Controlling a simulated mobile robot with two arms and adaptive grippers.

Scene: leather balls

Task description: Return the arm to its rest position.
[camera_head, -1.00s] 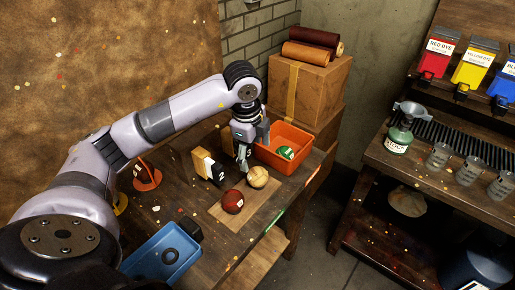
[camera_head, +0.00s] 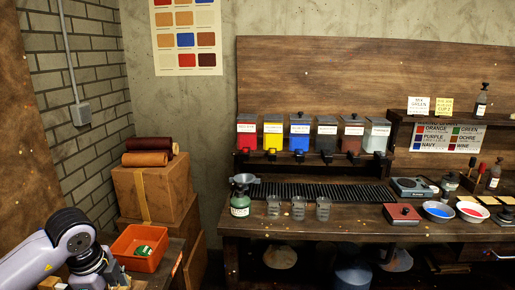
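My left arm reaches in at the lower left. My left gripper (camera_head: 112,277) is partly visible beside the orange bin, near the bottom edge; its fingers are too small and cut off to tell open from shut. The orange bin (camera_head: 122,244) stands on the left table and holds a green ball (camera_head: 143,250). The red and tan balls are not in this view. My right gripper is not in view.
A cardboard box (camera_head: 150,192) with leather rolls (camera_head: 147,158) stands behind the bin.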

